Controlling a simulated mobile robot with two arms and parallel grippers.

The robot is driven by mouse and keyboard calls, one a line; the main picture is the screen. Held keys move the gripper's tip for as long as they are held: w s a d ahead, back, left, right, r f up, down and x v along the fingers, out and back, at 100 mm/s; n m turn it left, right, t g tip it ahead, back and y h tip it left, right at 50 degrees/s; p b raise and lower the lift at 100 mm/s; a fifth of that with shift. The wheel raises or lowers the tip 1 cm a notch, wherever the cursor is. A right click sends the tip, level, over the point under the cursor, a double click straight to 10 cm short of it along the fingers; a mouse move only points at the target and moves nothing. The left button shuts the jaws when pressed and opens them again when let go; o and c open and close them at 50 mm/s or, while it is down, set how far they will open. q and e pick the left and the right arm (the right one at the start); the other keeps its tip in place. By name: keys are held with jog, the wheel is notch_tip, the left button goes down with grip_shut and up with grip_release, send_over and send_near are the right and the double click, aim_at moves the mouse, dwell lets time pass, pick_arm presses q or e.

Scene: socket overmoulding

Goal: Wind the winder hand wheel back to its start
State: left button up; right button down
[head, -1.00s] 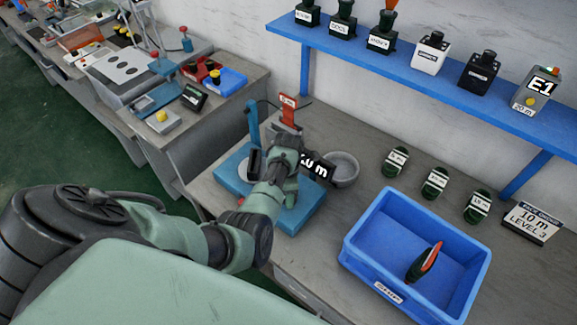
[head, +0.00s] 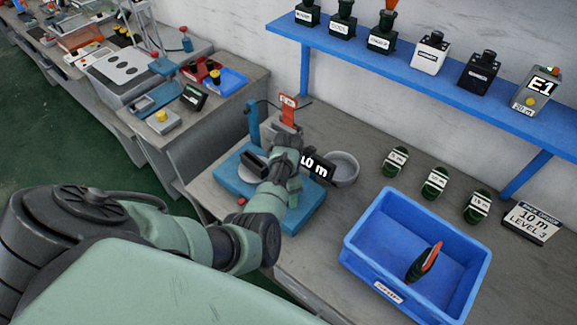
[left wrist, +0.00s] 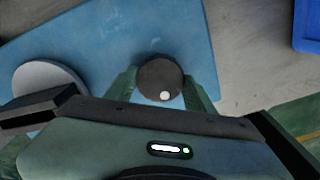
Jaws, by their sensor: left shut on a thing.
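The winder is a blue base plate (head: 232,184) on the bench, with a blue post, a dark block on top and a display reading about 1.0 m (head: 317,167). The hand wheel (left wrist: 160,78) is a dark round knob with a white dot in the left wrist view. My left gripper (left wrist: 160,92) is shut on it, with a green finger on each side. In the head view my left gripper (head: 288,180) is over the right part of the winder, and my wrist and fingers hide the hand wheel. A pale grey disc (left wrist: 48,82) lies left of the wheel. My right gripper is not in view.
A blue crate (head: 362,262) holding a dark and red tool (head: 424,262) stands in front. Several dark green labelled parts (head: 435,183) sit behind it. A blue shelf (head: 430,77) runs above.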

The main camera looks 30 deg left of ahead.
pick_arm(q)
jog(key=o, duration=1.1)
jog(key=shift+w+a+r, duration=0.1)
jog(key=shift+w+r, duration=0.05)
jog(key=shift+w, duration=0.05)
jog(key=o, duration=0.3)
jog(key=shift+s, duration=0.1)
jog(key=shift+r, duration=0.3)
notch_tip(320, 180, up, 7)
jog(key=shift+r+b, duration=0.1)
jog(key=shift+b, duration=0.6)
